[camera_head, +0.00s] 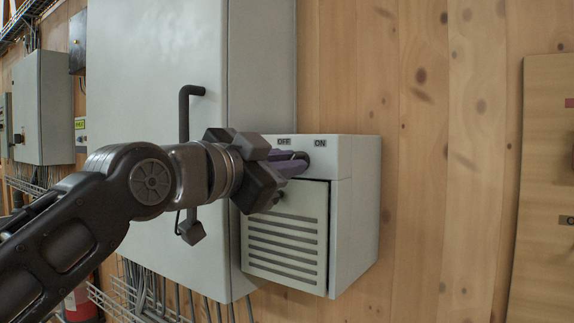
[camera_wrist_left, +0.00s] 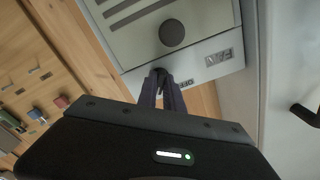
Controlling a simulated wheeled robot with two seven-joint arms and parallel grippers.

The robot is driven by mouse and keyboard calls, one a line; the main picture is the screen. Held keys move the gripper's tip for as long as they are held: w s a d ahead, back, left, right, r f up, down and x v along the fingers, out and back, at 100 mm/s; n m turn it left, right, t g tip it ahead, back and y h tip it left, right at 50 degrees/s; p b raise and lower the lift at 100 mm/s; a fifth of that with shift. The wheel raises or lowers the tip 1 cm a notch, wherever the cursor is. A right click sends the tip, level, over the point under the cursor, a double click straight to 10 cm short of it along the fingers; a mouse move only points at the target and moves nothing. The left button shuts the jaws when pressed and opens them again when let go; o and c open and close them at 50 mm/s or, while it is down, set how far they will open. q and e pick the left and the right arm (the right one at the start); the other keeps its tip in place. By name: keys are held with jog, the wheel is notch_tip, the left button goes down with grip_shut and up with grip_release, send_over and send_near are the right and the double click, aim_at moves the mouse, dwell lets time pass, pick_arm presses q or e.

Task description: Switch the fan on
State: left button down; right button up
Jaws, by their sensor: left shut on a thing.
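The fan box (camera_head: 356,200) is a light grey cabinet on the wood wall, with a slatted door (camera_head: 262,225). Its top strip carries an OFF label (camera_head: 284,142) at left and an ON label (camera_head: 320,143) at right. My left gripper (camera_head: 302,160) reaches in from the left, its purplish fingers against this strip just below and between the labels. It is shut on a small dark switch, mostly hidden by the fingers; the switch's exact position cannot be told. In the left wrist view the fingers (camera_wrist_left: 160,84) meet at the strip, near a round dark door knob (camera_wrist_left: 172,33).
A large grey cabinet (camera_head: 150,60) with a black handle (camera_head: 185,110) stands directly left of the fan box. Another grey cabinet (camera_head: 42,105) is farther left. Bare wood wall (camera_head: 450,180) lies to the right, then a tan panel (camera_head: 548,190).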

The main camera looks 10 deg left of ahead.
pick_arm(q)
jog(key=c, duration=1.5)
grip_release()
jog(key=shift+b+v, duration=1.05)
jog(key=shift+v, duration=2.85)
